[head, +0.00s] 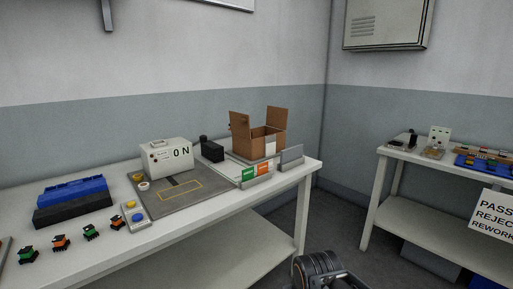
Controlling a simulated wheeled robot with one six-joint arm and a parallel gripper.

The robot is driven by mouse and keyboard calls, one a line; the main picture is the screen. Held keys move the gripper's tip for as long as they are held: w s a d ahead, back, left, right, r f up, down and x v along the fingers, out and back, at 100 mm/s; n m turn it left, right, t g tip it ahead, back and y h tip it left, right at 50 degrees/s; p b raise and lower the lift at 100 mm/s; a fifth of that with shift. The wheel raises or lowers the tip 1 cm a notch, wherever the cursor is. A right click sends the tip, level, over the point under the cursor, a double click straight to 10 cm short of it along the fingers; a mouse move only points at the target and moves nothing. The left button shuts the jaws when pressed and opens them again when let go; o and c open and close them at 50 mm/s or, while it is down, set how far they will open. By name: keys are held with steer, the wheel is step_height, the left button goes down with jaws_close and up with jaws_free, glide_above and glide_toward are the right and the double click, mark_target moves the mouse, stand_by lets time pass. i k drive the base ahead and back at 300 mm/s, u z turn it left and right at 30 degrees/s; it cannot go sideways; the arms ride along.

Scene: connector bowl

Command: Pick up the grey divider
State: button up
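A grey upright plate, which looks like the grey divider (291,156), stands near the right end of the long white table. It is just right of the green and orange cards and in front of the open cardboard box (265,138). A dark rounded part of my arm shows at the bottom edge, in front of the table and well below the divider. The fingers of my gripper are not visible. Nothing covers the front face of the divider.
A white ON box (165,156) stands on a grey mat (172,205). Green and orange cards (257,171) stand left of the divider. Blue and black bins (72,203) and several small connectors sit at left. A second table (408,157) stands at right, across open floor.

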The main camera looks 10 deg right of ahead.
mark_target(289, 155)
steer(key=k, duration=0.6)
steer(key=z, duration=0.75)
steer(key=i, duration=1.35)
steer(key=u, duration=0.2)
